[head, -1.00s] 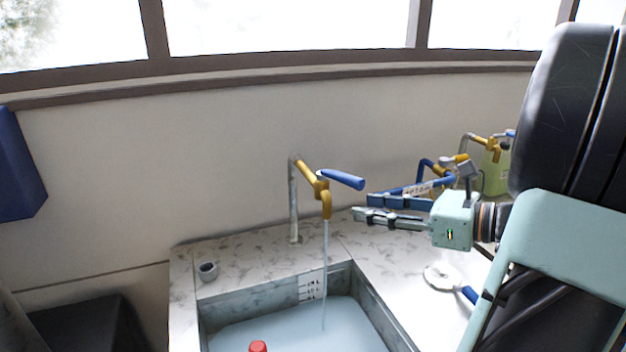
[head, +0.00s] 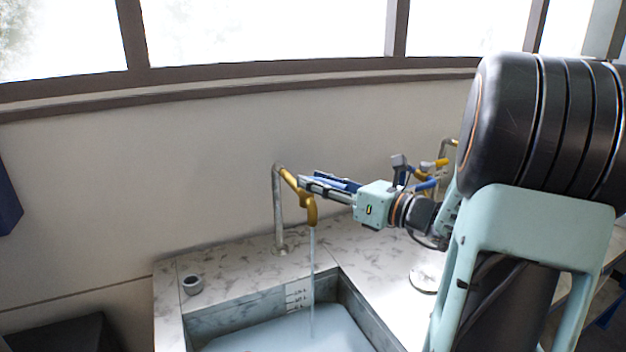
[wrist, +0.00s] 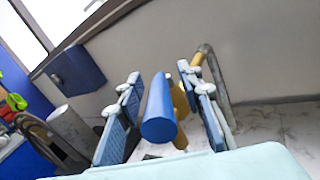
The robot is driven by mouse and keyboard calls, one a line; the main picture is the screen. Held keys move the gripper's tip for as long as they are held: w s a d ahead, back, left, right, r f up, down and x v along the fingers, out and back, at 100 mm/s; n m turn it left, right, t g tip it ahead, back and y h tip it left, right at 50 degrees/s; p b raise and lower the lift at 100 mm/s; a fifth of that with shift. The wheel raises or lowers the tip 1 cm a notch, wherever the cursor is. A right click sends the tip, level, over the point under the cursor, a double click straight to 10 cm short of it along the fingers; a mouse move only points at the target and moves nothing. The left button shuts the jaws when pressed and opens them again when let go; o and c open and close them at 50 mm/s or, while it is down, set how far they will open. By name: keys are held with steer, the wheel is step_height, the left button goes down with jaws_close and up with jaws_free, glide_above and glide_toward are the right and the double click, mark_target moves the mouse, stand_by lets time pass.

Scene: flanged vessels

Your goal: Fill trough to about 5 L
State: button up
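The yellow tap (head: 311,210) on its grey pipe pours a thin water stream (head: 312,270) into the trough (head: 235,314). Pale blue water (head: 285,335) lies in the trough; its near part is cut off. A scale (head: 298,296) is on the trough's back wall, its figures too small to read. My gripper (head: 307,184) is at the tap's handle. In the wrist view the blue handle (wrist: 158,118) sits between my open fingers (wrist: 162,80), with gaps on both sides. In the head view my fingers mostly hide the handle.
Another yellow tap (head: 440,163) is partly hidden behind my arm. A round pale object (head: 425,279) lies on the right counter. The wall (head: 180,190) is close behind.

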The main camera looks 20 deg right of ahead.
steer(key=shift+w+a, duration=0.3)
steer(key=shift+w, duration=0.2)
jaws_close()
